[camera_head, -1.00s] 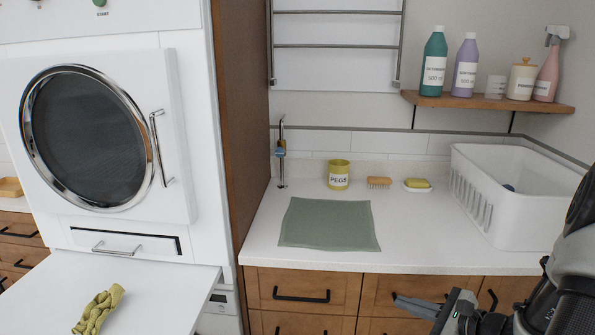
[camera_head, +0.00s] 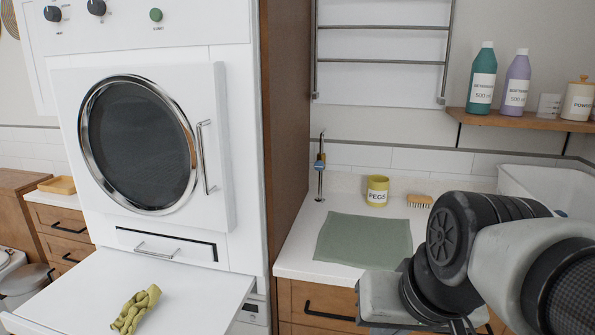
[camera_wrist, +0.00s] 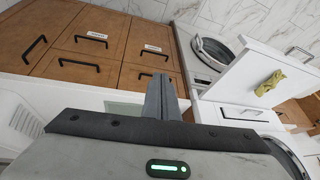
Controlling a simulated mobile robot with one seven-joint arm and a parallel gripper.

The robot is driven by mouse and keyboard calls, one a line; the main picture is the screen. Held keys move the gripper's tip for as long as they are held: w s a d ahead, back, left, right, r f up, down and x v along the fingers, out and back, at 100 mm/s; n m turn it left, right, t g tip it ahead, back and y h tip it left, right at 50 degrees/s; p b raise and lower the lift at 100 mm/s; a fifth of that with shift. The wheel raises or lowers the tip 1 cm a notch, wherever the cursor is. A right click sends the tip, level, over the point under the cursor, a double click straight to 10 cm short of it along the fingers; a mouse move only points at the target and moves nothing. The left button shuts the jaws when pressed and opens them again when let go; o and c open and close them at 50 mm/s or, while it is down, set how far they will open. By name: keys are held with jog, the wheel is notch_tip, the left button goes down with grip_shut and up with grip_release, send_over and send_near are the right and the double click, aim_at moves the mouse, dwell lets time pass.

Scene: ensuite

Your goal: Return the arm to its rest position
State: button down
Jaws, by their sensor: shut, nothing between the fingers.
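My arm (camera_head: 480,240) is folded across the lower right of the head view, in front of the counter and its drawers. My gripper shows in the wrist view (camera_wrist: 161,97), with its fingers together and nothing between them. In the head view the fingertips cannot be made out behind the arm links and the frame's lower edge.
The white counter (camera_head: 292,258) carries a green mat (camera_head: 362,240), a yellow PEGS pot (camera_head: 377,191), a brush (camera_head: 419,201) and a white basket (camera_head: 540,185).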

notch_tip(320, 180, up, 19)
jog(key=s+d+h+p, duration=0.1)
jog(key=d+p, duration=0.2)
jog(key=p, duration=1.6)
jog(key=shift+s+n, duration=0.2)
jog(key=shift+n, duration=0.2)
